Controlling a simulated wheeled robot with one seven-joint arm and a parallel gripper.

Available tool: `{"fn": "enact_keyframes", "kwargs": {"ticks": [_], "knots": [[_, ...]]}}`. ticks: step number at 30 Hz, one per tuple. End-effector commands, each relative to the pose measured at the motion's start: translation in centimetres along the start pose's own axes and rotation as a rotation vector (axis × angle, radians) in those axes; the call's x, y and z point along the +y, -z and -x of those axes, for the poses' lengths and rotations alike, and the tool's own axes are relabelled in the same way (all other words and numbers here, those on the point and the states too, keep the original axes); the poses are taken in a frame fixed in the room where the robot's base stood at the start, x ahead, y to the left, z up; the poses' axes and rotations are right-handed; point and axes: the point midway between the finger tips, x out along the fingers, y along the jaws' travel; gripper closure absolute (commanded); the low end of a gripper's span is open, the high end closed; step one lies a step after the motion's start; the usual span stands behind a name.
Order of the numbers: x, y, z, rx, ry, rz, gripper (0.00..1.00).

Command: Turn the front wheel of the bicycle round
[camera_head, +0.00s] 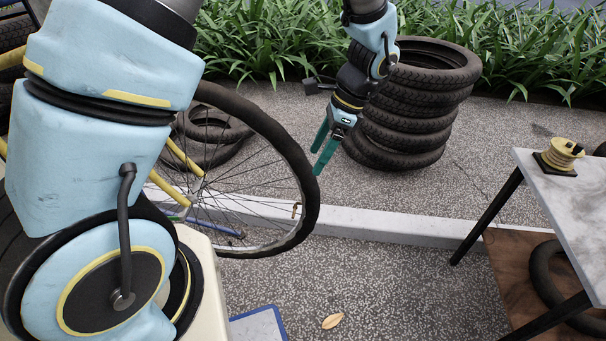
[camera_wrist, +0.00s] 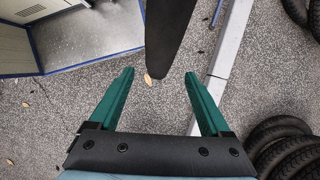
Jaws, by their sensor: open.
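The bicycle's front wheel (camera_head: 309,185) stands upright at left of centre in the head view, with a black tyre, thin spokes and a yellow fork (camera_head: 168,189). My arm hides its left part. My gripper (camera_head: 317,162) is at the tyre's right edge, its green fingers pointing down and left. In the wrist view, the tyre (camera_wrist: 168,38) comes down from the top centre, and its end lies between the tips of my open gripper (camera_wrist: 160,73). A gap shows on both sides, and nothing is gripped.
A stack of tyres (camera_head: 415,110) stands behind my gripper, before green plants. A pale kerb (camera_head: 400,226) runs behind the wheel. A table (camera_head: 565,200) with a yellow spool (camera_head: 562,153) is at right. Speckled ground (camera_head: 400,285) in front is mostly clear.

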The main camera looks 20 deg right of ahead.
Motion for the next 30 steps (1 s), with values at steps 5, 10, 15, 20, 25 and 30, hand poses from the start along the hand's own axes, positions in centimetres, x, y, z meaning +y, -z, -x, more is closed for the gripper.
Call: {"fn": "enact_keyframes", "kwargs": {"ticks": [5,10,15,20,25,30], "knots": [[0.1,-0.1,-3.5,-0.004,-0.004,-0.001,0.19],[0.1,-0.1,-6.3,-0.002,-0.003,0.000,0.19],[0.1,-0.1,-7.8,-0.002,-0.002,0.000,0.19],[0.0,0.0,-8.2,0.000,0.000,0.000,0.19],[0.0,0.0,-8.2,0.000,0.000,0.000,0.19],[0.0,0.0,-8.1,0.000,0.000,0.000,0.35]]}}
